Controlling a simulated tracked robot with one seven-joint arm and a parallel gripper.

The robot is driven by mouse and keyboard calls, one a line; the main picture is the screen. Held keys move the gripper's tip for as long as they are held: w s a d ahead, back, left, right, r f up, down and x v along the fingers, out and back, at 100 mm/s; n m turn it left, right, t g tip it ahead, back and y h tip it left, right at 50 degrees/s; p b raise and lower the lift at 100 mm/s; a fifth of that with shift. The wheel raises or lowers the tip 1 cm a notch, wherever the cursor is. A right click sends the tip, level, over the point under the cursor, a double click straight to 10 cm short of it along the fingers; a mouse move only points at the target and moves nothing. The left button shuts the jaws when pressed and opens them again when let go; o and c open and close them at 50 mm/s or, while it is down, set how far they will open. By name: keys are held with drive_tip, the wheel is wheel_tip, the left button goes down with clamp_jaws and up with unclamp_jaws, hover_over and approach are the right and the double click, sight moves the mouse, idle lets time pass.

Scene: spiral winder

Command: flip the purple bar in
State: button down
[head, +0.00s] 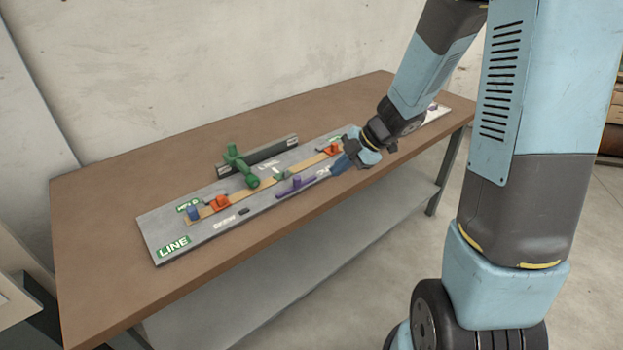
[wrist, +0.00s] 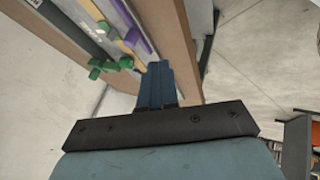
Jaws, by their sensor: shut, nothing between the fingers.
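The purple bar (head: 296,184) lies on the near part of the grey board (head: 168,244), with a small upright purple piece on it. It also shows in the wrist view (wrist: 136,38), beyond my fingertips. My gripper (head: 336,168) is just to the right of the bar in the head view, low over the board. Its blue fingers are together and empty in the wrist view (wrist: 158,66). I cannot tell whether the fingertips touch the bar. My gripper and wrist hide part of the board.
A green handle (head: 238,165) stands by a dark rail (head: 272,151) behind the board. Orange blocks (head: 220,202) and a blue knob (head: 193,213) sit along a yellow strip. The brown table (head: 110,193) is clear at its left end. A wall stands behind.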

sight(297, 183)
drive_tip(key=x, duration=1)
drive_tip(key=w+a, duration=0.1)
drive_tip(key=w, duration=0.1)
drive_tip(key=shift+w+a, duration=0.25)
drive_tip(key=shift+a, duration=0.15)
drive_tip(key=shift+w+a, duration=0.25)
drive_tip(key=shift+w, duration=0.15)
